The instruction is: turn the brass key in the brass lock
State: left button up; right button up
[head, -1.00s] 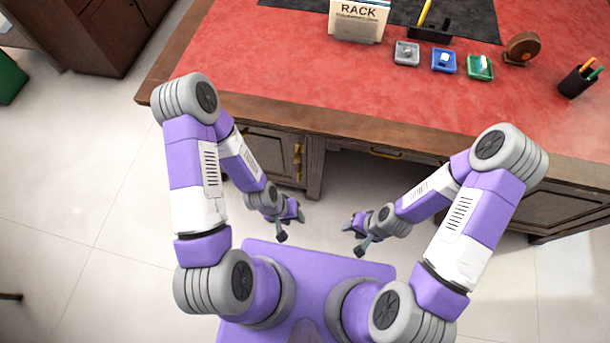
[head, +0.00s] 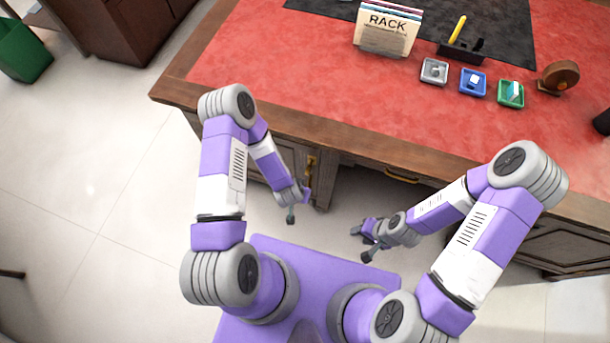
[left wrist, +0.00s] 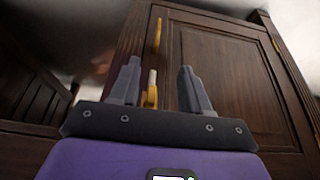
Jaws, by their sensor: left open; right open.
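In the left wrist view, a small brass piece with a pale upper end, likely the brass key (left wrist: 151,96), stands against the dark wooden door between my left gripper's fingers. The brass lock cannot be told apart from it, and its lower part is hidden by the gripper's body. My left gripper (head: 298,204) is open and empty, pointing at the cabinet door (left wrist: 220,75); it also shows in the left wrist view (left wrist: 159,68). My right gripper (head: 362,243) is open and empty, above my base and away from the desk.
A brass handle (head: 311,166) is on the cabinet door, above the key in the left wrist view (left wrist: 157,35). The red desk top (head: 290,85) overhangs the door. It bears a rack (head: 386,32) and small trays. A brass drawer handle (head: 402,177) is further right.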

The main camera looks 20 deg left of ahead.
aim_at(308, 169)
pick_arm(q)
jog(key=w, duration=0.8)
jog(key=shift+w+d+b, duration=0.15)
jog(key=shift+w+b, duration=0.15)
jog(key=shift+b, duration=0.1)
jog(key=shift+w+f+b, duration=0.3)
jog(key=shift+w+f, duration=0.35)
jog(key=shift+f, duration=0.15)
jog(key=shift+w+f, duration=0.3)
jog(key=shift+f, duration=0.25)
jog(key=shift+c, duration=0.2)
grip_shut()
jog(key=shift+d, duration=0.1)
